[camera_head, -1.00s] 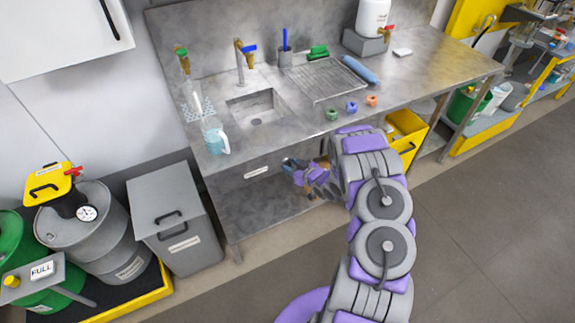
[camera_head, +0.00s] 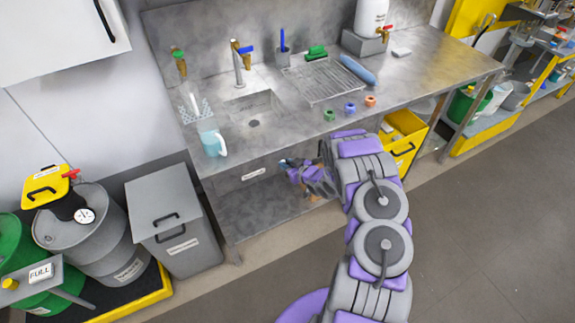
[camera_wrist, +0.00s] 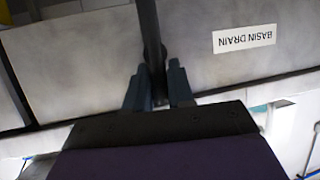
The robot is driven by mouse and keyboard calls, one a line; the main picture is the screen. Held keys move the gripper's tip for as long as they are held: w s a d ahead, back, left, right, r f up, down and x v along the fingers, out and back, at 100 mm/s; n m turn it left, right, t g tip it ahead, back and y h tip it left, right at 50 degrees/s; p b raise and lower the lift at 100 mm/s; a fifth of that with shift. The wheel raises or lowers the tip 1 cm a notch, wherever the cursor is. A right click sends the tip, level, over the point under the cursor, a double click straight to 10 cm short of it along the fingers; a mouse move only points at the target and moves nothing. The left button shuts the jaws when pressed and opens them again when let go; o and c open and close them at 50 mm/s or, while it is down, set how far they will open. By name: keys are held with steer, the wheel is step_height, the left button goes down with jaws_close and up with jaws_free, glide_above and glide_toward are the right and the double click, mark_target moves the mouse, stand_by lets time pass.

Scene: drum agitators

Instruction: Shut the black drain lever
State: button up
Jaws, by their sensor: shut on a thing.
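The black drain lever (camera_wrist: 151,30) shows in the wrist view as a dark bar running down from the top edge. My gripper (camera_wrist: 160,87) is shut on it, with one blue-grey finger on each side. The lever's lower end is hidden between the fingers and behind the gripper body. A white label reading BASIN DRAIN (camera_wrist: 244,39) appears upside down to the right of the lever. In the head view my gripper (camera_head: 286,165) is at the front panel under the sink bench, right of the label (camera_head: 254,174). The lever cannot be made out there.
The steel bench (camera_head: 430,62) with its sink basin (camera_head: 252,108) stands above my gripper. A teal jug (camera_head: 211,144) is near its front edge. A yellow bin (camera_head: 403,140) stands under the bench at right; a grey bin (camera_head: 175,215) is at left. The floor at right is clear.

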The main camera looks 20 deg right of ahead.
steer(key=shift+s+d+f, duration=0.1)
steer(key=shift+d, duration=0.1)
jaws_close()
steer(key=shift+a, duration=0.15)
